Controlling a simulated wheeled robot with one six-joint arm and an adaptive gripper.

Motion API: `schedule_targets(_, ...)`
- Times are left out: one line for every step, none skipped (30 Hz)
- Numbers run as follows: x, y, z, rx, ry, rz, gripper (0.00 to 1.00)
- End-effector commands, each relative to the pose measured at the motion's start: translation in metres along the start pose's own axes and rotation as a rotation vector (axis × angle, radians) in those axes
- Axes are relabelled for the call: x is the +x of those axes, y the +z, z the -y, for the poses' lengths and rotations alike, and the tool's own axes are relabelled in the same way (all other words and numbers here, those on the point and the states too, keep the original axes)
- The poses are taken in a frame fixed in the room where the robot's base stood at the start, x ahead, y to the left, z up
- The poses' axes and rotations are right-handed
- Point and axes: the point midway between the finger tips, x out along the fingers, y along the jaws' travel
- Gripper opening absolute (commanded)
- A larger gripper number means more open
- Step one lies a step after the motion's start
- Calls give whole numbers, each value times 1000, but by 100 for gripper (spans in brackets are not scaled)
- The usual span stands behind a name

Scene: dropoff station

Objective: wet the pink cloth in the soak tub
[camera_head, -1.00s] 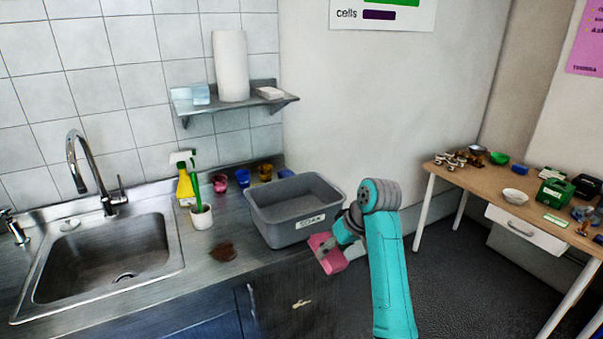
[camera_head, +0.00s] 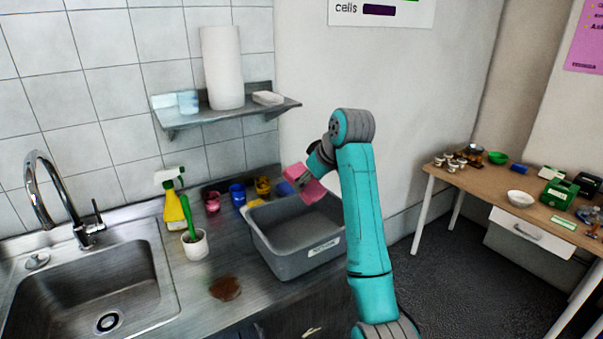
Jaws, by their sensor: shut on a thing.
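The pink cloth (camera_head: 313,191) is held by my gripper (camera_head: 304,180), which is shut on it. Cloth and gripper are over the right back part of the soak tub, seemingly above its rim. The soak tub (camera_head: 292,265) is a grey, open rectangular bin with a white label on its front wall. It stands on the steel counter right of the sink. Its right end is partly hidden behind my arm. The inside looks plain grey; I cannot tell the water level.
A sink (camera_head: 95,275) with a tap lies left. A brown stain (camera_head: 225,288) is on the counter. A white pot (camera_head: 195,244) with a green brush, a yellow spray bottle (camera_head: 174,210) and small cups (camera_head: 237,194) stand left of the tub. A shelf (camera_head: 225,112) with a paper roll hangs above.

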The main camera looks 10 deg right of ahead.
Motion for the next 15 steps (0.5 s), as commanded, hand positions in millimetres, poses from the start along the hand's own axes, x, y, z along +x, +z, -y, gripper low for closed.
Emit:
schedule_targets(1, 1, 0, -1, 2, -2, 34)
schedule_targets(1, 1, 0, -1, 3, -3, 34)
schedule_targets(2, 2, 0, -2, 3, -3, 34)
schedule_targets(4, 3, 0, -2, 3, -3, 34)
schedule_targets(5, 4, 0, -1, 3, -3, 34)
schedule_targets(7, 6, 1, -1, 3, -3, 34)
schedule_targets(9, 7, 1, -1, 3, -2, 34)
schedule_targets(11, 9, 1, -1, 2, -2, 34)
schedule_targets(14, 11, 2, -1, 2, -1, 34)
schedule_targets(16, 12, 2, -1, 2, -1, 34)
schedule_targets(18, 14, 2, -1, 2, -1, 34)
schedule_targets(20, 16, 2, -1, 3, -2, 34)
schedule_targets(22, 17, 3, -1, 3, -2, 34)
schedule_targets(25, 19, 3, -1, 3, -2, 34)
schedule_targets(28, 21, 3, -1, 2, -2, 34)
